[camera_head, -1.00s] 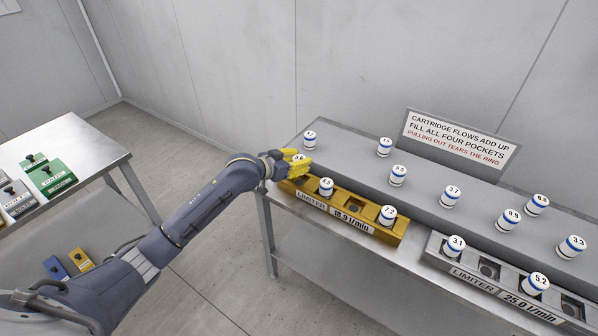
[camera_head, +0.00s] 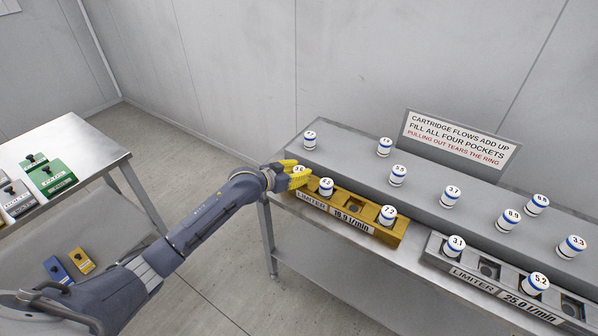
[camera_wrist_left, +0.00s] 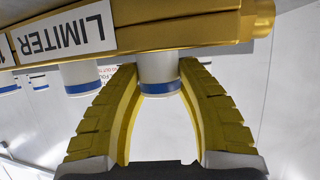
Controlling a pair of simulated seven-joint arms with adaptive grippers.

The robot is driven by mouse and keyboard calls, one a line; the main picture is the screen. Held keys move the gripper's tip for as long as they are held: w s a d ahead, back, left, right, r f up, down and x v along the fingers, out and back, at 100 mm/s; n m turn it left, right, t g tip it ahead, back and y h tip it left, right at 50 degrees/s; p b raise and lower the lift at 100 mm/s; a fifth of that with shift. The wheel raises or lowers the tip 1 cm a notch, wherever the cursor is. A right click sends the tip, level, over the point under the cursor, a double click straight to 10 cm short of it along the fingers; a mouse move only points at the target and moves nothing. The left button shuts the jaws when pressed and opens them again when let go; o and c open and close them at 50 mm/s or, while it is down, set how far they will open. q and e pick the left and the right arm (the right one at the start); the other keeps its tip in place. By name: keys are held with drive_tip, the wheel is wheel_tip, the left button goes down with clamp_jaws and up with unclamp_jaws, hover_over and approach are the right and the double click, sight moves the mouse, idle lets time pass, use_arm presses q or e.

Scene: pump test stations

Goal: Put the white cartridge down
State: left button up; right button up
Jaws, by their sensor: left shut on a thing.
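My left gripper (camera_head: 298,176) is at the left end of the yellow limiter block (camera_head: 340,213). Its yellow fingers are shut on a white cartridge (camera_head: 299,169) with a blue band. In the left wrist view the cartridge (camera_wrist_left: 160,72) sits between the fingers (camera_wrist_left: 160,95), its far end meeting the yellow block (camera_wrist_left: 190,28); how deep it sits in a pocket is hidden. Beside it, two other cartridges (camera_head: 326,187) (camera_head: 388,215) stand in the block, with an open pocket (camera_head: 354,208) between them. My right gripper is not in view.
A grey limiter block (camera_head: 512,285) to the right holds two cartridges and has open pockets. Several cartridges stand on the raised grey shelf (camera_head: 425,190) behind. A sign (camera_head: 459,138) stands at the back. A side table (camera_head: 95,150) with coloured blocks is at left.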

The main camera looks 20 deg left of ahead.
use_arm(q)
drive_tip(key=shift+f, duration=0.25)
